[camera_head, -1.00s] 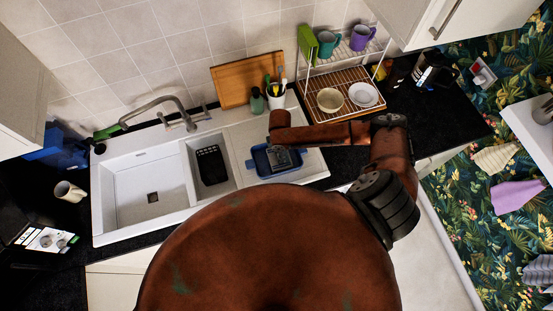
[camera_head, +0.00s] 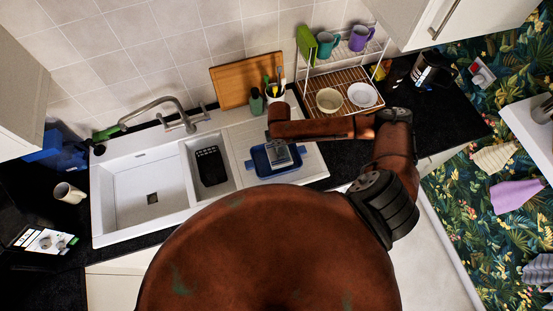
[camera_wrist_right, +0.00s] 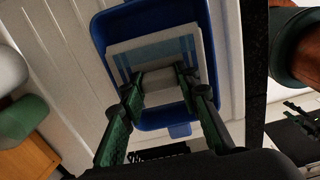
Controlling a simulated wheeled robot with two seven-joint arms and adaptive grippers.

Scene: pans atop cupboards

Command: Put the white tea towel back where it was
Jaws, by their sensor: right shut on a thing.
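The white tea towel (camera_wrist_right: 158,48) is a folded pale cloth with a light blue band. It shows over the blue tray (camera_wrist_right: 211,45) in the right wrist view. My right gripper (camera_wrist_right: 160,84) is shut on the near part of the towel, with one finger on each side. In the head view the right gripper (camera_head: 281,146) is above the blue tray (camera_head: 256,163), which sits on the sink's drainboard. The towel (camera_head: 285,158) shows there as a pale patch below the gripper. I cannot tell its height above the tray floor. My left gripper is not in view.
The white sink (camera_head: 135,195) with a black strainer (camera_head: 210,166) is left of the tray. A wooden board (camera_head: 232,83), a utensil cup (camera_head: 275,94) and a dish rack (camera_head: 338,82) with bowls and mugs stand behind. Some bare drainboard (camera_head: 240,135) shows around the tray.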

